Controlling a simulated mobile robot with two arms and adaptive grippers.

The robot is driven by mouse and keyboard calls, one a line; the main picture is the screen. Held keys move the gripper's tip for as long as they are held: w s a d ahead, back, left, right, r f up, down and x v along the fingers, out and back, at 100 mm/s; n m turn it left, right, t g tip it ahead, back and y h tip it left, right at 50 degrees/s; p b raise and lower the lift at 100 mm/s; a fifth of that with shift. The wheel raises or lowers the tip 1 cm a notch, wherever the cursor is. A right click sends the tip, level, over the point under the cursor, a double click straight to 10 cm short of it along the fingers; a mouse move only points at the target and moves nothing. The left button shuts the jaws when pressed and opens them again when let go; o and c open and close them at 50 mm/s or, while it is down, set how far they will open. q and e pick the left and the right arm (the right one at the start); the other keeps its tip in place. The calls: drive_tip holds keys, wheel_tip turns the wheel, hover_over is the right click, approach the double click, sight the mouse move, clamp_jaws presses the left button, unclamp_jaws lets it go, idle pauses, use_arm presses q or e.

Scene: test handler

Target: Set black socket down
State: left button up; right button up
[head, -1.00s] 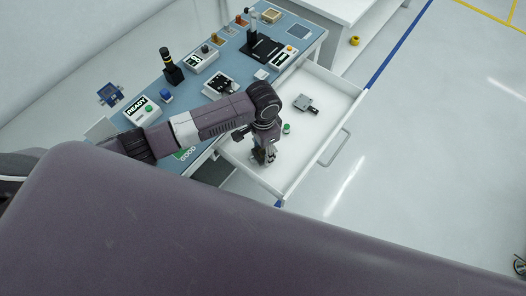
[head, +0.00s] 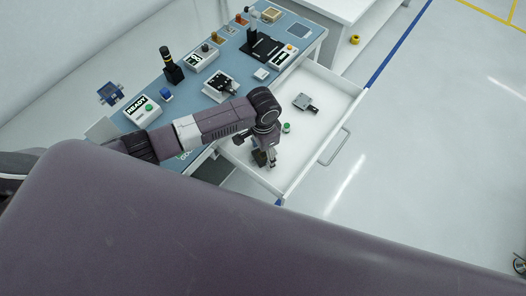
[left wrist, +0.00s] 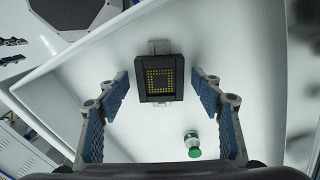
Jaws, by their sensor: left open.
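The black socket (left wrist: 159,78), a square dark frame with rows of gold contacts, lies on the white floor of the open drawer (left wrist: 250,60) in the left wrist view. My left gripper (left wrist: 160,92) is open, its two blue-padded fingers on either side of the socket with gaps to both. In the head view my left gripper (head: 264,160) is low over the near part of the drawer (head: 308,135), and it largely hides the socket there. My right gripper is not in view.
A small green-capped container (head: 287,127) stands in the drawer beside my gripper; it also shows in the left wrist view (left wrist: 193,145). A grey socket-like part (head: 305,103) lies further back in the drawer. The blue bench top (head: 195,110) holds several devices. Drawer walls surround my gripper.

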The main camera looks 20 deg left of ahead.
sight(263, 155)
use_arm(q)
wheel_tip(263, 155, up, 12)
drive_tip(key=b, duration=0.1)
drive_tip(key=shift+r, duration=0.15)
idle(0.6)
